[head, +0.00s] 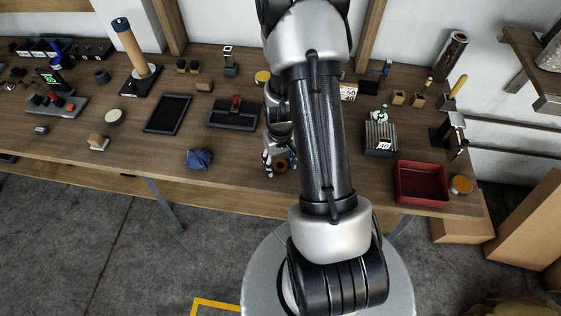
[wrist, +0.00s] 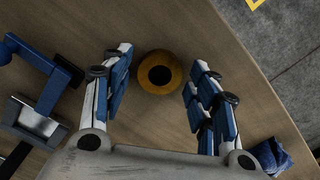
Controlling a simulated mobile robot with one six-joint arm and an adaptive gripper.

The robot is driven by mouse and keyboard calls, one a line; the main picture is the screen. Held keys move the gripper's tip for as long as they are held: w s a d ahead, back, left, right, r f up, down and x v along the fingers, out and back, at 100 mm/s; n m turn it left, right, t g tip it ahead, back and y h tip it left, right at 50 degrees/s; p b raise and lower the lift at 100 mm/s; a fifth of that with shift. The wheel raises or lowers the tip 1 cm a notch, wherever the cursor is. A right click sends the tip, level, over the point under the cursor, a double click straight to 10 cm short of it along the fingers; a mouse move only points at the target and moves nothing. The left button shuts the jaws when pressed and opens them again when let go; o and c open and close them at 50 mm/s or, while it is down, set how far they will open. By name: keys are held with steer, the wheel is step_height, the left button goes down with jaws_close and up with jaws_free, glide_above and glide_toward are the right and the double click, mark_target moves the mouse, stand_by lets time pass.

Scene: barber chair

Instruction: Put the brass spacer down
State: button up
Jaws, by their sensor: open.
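The brass spacer (wrist: 160,73) is a golden ring with a dark hole. In the wrist view it sits on the wooden bench top between the fingertips of my gripper (wrist: 160,88). A gap shows on both sides, so the fingers are open and apart from it. In the head view my gripper (head: 274,170) is low over the bench near its front edge, and the spacer (head: 281,164) shows beside the fingers, partly hidden by them.
A crumpled blue cloth (head: 199,158) lies left of my gripper. A black tray with a red piece (head: 232,113) stands behind it. A red bin (head: 421,183) stands at the right near the edge. The bench front edge (wrist: 262,75) is close to the spacer.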

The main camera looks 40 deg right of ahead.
steer(key=w+a+r+n+t+p, duration=0.1)
steer(key=a+r+p, duration=0.1)
steer(key=r, duration=0.8)
steer(key=a+r+p, duration=0.2)
steer(key=r, duration=0.9)
steer(key=s+a+r+n+t, duration=0.1)
steer(key=s+a+r, duration=0.5)
steer(key=a+r, duration=0.1)
steer(key=s+a+r+n+t, duration=0.2)
steer(key=s+a+r, duration=0.4)
steer(key=r, duration=0.4)
steer(key=shift+s+a+t, duration=0.3)
steer(key=shift+s+a, duration=0.05)
steer(key=shift+a, duration=0.3)
